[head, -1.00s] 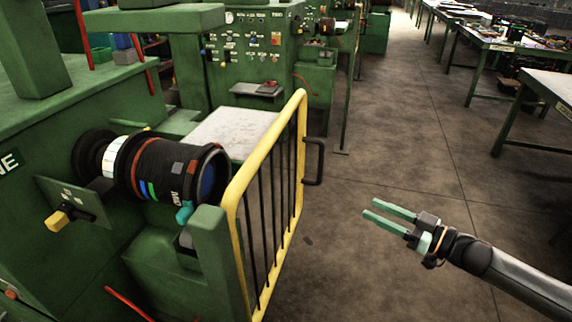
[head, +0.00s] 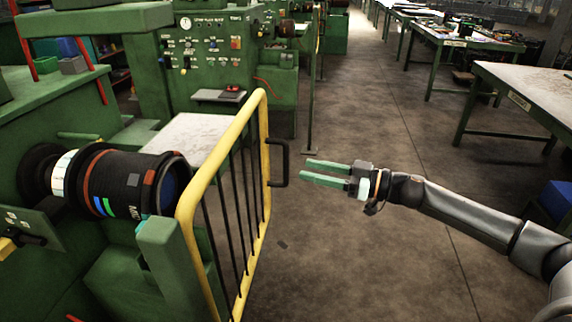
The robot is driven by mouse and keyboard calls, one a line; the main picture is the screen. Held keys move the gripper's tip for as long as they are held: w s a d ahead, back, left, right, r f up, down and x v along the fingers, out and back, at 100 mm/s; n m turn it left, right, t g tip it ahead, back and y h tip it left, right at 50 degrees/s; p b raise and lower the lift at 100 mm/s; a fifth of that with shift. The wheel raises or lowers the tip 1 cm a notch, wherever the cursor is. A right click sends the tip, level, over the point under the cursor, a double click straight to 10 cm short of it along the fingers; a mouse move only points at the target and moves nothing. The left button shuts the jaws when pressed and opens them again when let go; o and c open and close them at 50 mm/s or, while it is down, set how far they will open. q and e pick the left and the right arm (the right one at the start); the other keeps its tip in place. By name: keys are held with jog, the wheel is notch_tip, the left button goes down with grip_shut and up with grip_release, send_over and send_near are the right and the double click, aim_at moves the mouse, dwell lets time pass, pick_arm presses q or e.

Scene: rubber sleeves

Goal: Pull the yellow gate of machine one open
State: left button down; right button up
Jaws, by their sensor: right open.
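The yellow gate (head: 209,172) of the green machine stands upright with black vertical bars, at the left centre of the head view. Its near end meets a green post (head: 166,262). A black handle (head: 283,163) sticks out to the right from the gate's far end. My right gripper (head: 303,172) is open and empty, its two green fingers pointing left at the handle. The fingertips appear a short way to the right of the handle, with a small gap between. My left gripper is out of view.
Behind the gate, the machine holds a black roller (head: 127,182) with coloured bands, beside a pale flat plate (head: 188,138). A green control panel (head: 208,50) stands farther back. Worktables (head: 519,95) line the right side.

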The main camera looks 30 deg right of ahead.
aim_at(286, 180)
jog(key=shift+p+x, duration=0.3)
jog(key=shift+x, duration=3.15)
grip_shut()
